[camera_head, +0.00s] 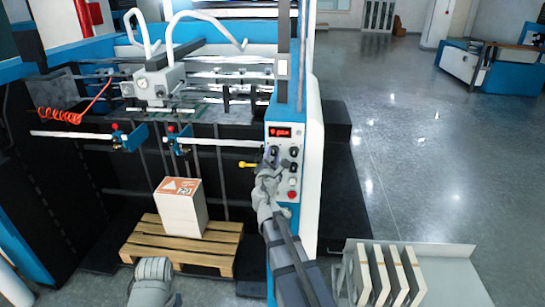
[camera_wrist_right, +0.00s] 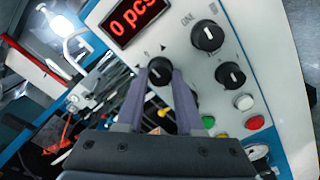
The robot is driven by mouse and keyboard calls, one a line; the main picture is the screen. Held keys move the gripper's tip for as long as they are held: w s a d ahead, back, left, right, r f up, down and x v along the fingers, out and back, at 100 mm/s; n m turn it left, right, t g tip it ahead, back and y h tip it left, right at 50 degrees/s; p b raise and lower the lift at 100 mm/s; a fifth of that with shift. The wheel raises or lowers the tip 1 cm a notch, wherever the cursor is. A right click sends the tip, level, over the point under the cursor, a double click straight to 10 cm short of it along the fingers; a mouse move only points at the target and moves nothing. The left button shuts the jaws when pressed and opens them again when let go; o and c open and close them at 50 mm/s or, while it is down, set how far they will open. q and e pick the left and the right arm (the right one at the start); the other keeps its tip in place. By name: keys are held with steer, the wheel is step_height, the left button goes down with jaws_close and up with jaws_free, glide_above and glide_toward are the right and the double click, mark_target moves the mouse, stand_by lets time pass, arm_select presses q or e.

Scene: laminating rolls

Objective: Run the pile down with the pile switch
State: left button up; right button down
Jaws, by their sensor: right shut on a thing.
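The control panel (camera_head: 283,160) stands on the right post of the machine, with a red display (camera_head: 280,132); in the right wrist view the display (camera_wrist_right: 135,20) reads "0 pcs". My right gripper (camera_head: 268,168) is at the panel, its two fingertips (camera_wrist_right: 162,78) closed around a black rotary knob (camera_wrist_right: 161,70) below the display. I take this knob to be the pile switch; its label is not readable. A white carton with an orange and white top (camera_head: 181,208) sits on a wooden pallet (camera_head: 150,243) at the machine's foot. My left gripper (camera_head: 152,282) is low at the bottom edge; its fingers are unclear.
Other black knobs (camera_wrist_right: 208,37) and green, white and red buttons (camera_wrist_right: 254,122) are close by on the panel. A yellow-tipped lever (camera_head: 247,165) sticks out left of it. A grey stand with several upright boards (camera_head: 390,275) is at the lower right.

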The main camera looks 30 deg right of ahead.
steer(key=c, duration=0.5)
jaws_free()
steer(key=shift+c, duration=0.2)
steer(key=v, duration=0.7)
steer(key=shift+s+a, duration=0.25)
steer(key=shift+s, duration=0.1)
steer(key=shift+f, duration=0.1)
steer(key=s+a+f+m+g+y+b, duration=0.1)
steer(key=s+a+f+m+g+b, duration=0.25)
steer(key=f, duration=0.45)
steer(key=s+a+f+m+g+y+b, duration=0.1)
steer(key=s+a+f+m+g+b, duration=0.15)
steer(key=a+f+m, duration=0.4)
steer(key=s+a+f+m+g+y+b, duration=0.1)
steer(key=s+f+m+g+b, duration=0.15)
steer(key=f, duration=0.65)
steer(key=s+a+f+m+g+y+b, duration=0.4)
steer(key=s+a+f, duration=0.8)
steer(key=s+a, duration=0.3)
steer(key=a+g+y+b, duration=0.1)
steer(key=g+b, duration=0.1)
steer(key=g, duration=0.1)
steer(key=shift+a+f, duration=0.3)
steer(key=shift+a, duration=0.1)
